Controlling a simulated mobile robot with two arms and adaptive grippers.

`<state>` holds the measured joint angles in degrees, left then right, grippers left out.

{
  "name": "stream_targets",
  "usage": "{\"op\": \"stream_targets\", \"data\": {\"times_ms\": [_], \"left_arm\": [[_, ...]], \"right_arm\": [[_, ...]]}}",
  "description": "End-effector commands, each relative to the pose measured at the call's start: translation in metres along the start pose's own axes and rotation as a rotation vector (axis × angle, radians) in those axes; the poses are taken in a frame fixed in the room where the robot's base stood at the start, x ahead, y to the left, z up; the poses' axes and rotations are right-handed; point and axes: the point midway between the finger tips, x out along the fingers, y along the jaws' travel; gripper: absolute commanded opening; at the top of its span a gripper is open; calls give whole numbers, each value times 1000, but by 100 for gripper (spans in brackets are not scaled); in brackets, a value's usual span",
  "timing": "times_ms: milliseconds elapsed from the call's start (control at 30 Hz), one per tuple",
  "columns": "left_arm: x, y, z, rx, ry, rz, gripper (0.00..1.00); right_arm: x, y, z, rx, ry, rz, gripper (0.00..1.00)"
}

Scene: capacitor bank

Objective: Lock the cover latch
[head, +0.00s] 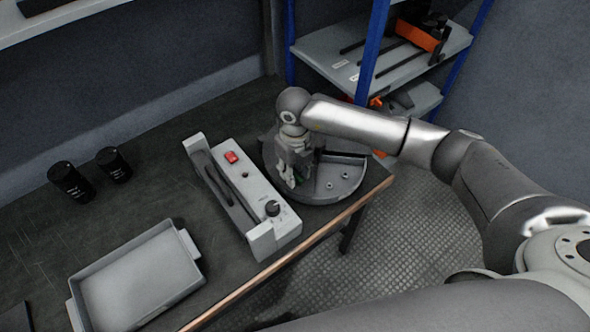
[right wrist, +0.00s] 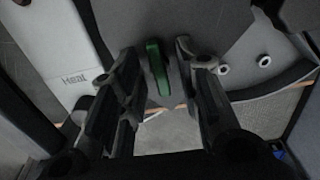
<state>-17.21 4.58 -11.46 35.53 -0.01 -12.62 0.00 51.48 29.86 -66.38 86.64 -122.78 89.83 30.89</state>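The green latch (right wrist: 157,67) is a small upright handle on a grey surface in the right wrist view. The round grey unit (head: 337,186) stands near the table's right end in the head view, its open part showing small round fittings. My right gripper (head: 289,183) points down over the left part of this unit. In the right wrist view the right gripper (right wrist: 155,85) is open, with one finger on each side of the latch and a gap on both sides. In the head view the gripper mostly hides the latch. My left gripper is out of view.
A light grey box with a red button (head: 231,157) and a black knob (head: 272,208) stands just left of the round unit. A grey tray (head: 184,273) and two black cylinders (head: 70,181) (head: 113,164) are farther left. A blue-posted shelf (head: 376,50) stands behind.

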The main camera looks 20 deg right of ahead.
Motion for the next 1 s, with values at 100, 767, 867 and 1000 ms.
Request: {"op": "stream_targets", "data": {"times_ms": [100, 767, 867, 1000], "left_arm": [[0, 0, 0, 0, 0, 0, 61], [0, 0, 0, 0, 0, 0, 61], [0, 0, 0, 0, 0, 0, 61], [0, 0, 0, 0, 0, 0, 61]], "right_arm": [[0, 0, 0, -1, 1, 0, 32], [-89, 0, 1, -2, -3, 0, 32], [-104, 0, 1, -2, -3, 0, 32], [-116, 0, 0, -1, -1, -1, 32]]}}
